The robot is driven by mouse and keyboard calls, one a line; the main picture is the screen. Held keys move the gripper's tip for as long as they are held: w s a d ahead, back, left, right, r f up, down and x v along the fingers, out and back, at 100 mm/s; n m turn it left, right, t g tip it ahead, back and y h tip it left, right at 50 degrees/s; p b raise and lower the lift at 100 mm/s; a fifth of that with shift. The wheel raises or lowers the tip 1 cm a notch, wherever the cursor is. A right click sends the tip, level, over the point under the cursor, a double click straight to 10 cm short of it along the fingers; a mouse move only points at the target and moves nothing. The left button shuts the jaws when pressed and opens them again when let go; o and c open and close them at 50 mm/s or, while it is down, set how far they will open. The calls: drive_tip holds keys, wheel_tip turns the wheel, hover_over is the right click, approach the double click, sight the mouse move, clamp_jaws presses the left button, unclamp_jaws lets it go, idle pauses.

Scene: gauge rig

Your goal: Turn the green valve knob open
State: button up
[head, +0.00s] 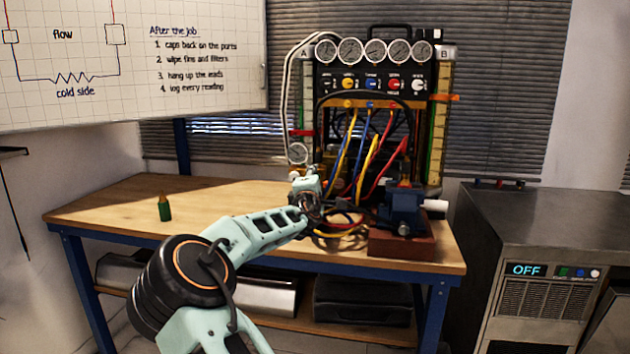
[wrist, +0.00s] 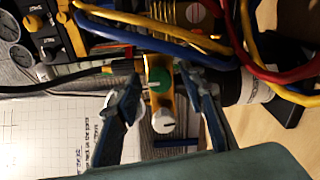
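The green valve knob (wrist: 158,79) sits on a yellow-brass block (wrist: 155,62) in the middle of the wrist view. A white knob (wrist: 165,121) is just below it in that view. My gripper (wrist: 162,88) is open, with one finger left of the green knob and the other right of it. Gaps show between the fingers and the knob, but I cannot tell how near the tips are in depth. In the head view my gripper (head: 312,207) is low at the front left of the gauge rig (head: 372,86), and the green knob cannot be made out there.
Yellow, blue and red hoses (head: 370,155) hang in front of the rig, and some pass close to my fingers in the wrist view. A blue vise (head: 402,207) stands right of my gripper. A small green bottle (head: 164,208) is on the bench's clear left side (head: 110,205).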

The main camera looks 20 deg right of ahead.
drive_tip(key=v, duration=1.2)
drive_tip(key=shift+f, duration=0.1)
